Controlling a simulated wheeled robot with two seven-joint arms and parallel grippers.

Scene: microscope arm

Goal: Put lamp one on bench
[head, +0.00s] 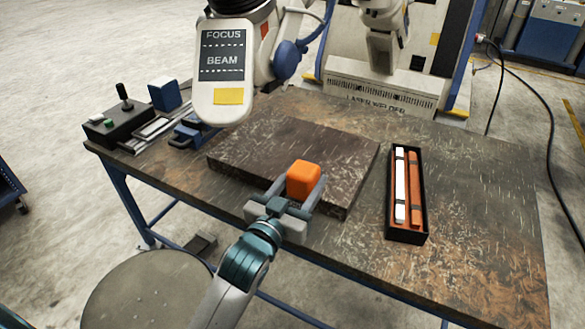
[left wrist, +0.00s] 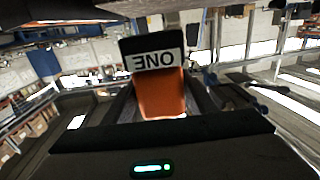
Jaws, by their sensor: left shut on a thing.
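Lamp one (head: 303,178) is an orange block held in my left gripper (head: 297,192), over the front part of the dark slab on the bench (head: 460,190). Whether it touches the slab or hangs above it I cannot tell. In the left wrist view, lamp one (left wrist: 160,97) has an orange body, a dark end and a white label reading ONE upside down. It sits between the fingers of my left gripper (left wrist: 158,105), which are shut on it. My right gripper is not in view.
The dark slab (head: 240,150) lies mid-bench. A black tray (head: 408,232) with a white and an orange bar lies right of it. A white FOCUS/BEAM head (head: 220,105) hangs over the back left. A control box (head: 115,128) stands left. The right bench is clear.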

